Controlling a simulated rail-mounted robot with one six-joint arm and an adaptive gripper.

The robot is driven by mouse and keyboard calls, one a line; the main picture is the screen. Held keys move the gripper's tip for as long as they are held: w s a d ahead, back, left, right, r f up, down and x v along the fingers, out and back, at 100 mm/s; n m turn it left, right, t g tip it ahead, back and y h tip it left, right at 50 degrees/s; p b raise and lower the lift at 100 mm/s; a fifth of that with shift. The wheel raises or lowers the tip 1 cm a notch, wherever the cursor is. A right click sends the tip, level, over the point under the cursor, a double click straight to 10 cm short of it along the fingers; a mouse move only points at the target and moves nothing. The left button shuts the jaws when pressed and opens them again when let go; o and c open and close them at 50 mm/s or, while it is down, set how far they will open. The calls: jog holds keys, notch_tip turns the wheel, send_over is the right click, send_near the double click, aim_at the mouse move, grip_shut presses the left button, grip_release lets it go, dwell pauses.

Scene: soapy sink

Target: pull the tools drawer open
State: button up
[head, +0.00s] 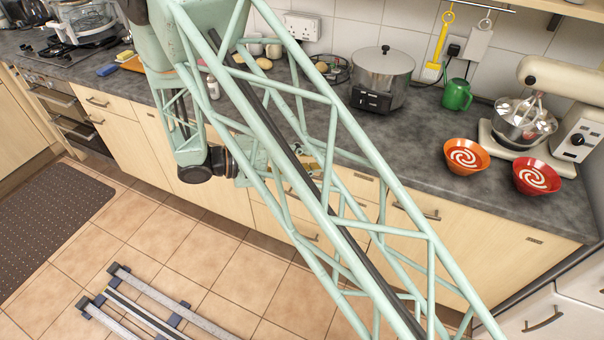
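Several pale wood drawer fronts line the counter. One drawer front (268,213) is behind my pale green lattice arm, with a bar handle (305,236) partly visible below it. Another drawer front (402,200) to the right has a handle (418,211) and a small dark label (365,177). The label is too small to read, so I cannot tell which drawer is the tools drawer. No drawer visibly stands out. My gripper (308,168) is near the counter's front edge, by the middle drawers. The lattice mostly hides its fingers, and contact with a handle cannot be told.
The counter (420,140) holds a steel pot (383,70), a green mug (457,95), orange (466,157) and red (536,177) bowls, and a stand mixer (560,80). Floor rails (150,300) lie at lower left.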

jog(key=w+a+f+n+t+y+p, duration=0.1)
jog(key=a+f+n+t, duration=0.2)
jog(key=a+f+t, duration=0.4)
jog(key=a+f, duration=0.7)
jog(key=f, duration=0.3)
jog(key=shift+a+f+n+t, duration=0.15)
jog(key=shift+f+n+t, duration=0.05)
jog(key=shift+n+t, duration=0.2)
jog(key=shift+w, duration=0.15)
jog(key=shift+x, duration=6.85)
grip_shut()
